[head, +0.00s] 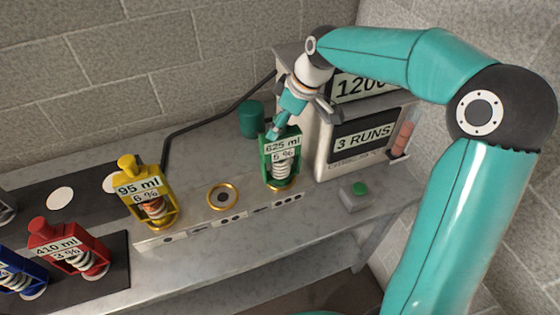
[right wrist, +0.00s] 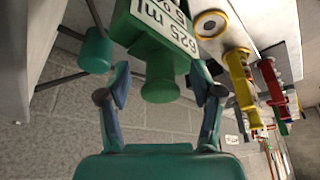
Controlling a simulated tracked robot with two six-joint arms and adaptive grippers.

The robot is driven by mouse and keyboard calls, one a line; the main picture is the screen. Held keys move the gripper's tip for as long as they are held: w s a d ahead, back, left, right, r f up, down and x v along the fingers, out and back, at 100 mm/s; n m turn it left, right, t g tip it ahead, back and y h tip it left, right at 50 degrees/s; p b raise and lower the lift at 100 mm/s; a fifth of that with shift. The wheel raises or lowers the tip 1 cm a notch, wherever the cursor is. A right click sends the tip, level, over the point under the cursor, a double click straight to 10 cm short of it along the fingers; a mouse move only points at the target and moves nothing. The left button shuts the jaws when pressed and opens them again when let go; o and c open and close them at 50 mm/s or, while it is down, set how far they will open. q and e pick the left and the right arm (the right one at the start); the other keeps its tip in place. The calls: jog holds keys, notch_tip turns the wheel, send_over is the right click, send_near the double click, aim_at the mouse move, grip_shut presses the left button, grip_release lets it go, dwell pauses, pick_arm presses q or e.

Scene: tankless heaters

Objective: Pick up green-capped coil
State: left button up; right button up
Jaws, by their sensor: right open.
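The green-capped coil (head: 281,168) stands upright in its green frame on the grey bench, in front of the machine. Its label reads 625 ml, 5 %. My right gripper (head: 283,128) is directly above it, pointing down and open. In the right wrist view the green cap (right wrist: 160,88) sits between the two spread fingers, with a visible gap on each side. The gripper hides the cap in the head view. My left gripper is in neither view.
A yellow-capped coil (head: 146,192) and an empty gold ring (head: 223,197) lie to the left. Red (head: 70,249) and blue (head: 17,274) coils stand at the lower left. A green canister (head: 251,119) is behind; the machine (head: 342,150) and a green button (head: 360,189) are right.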

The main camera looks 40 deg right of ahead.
grip_shut()
jog(key=shift+w+r, duration=0.1)
jog(key=shift+r, duration=0.15)
dwell(0.3)
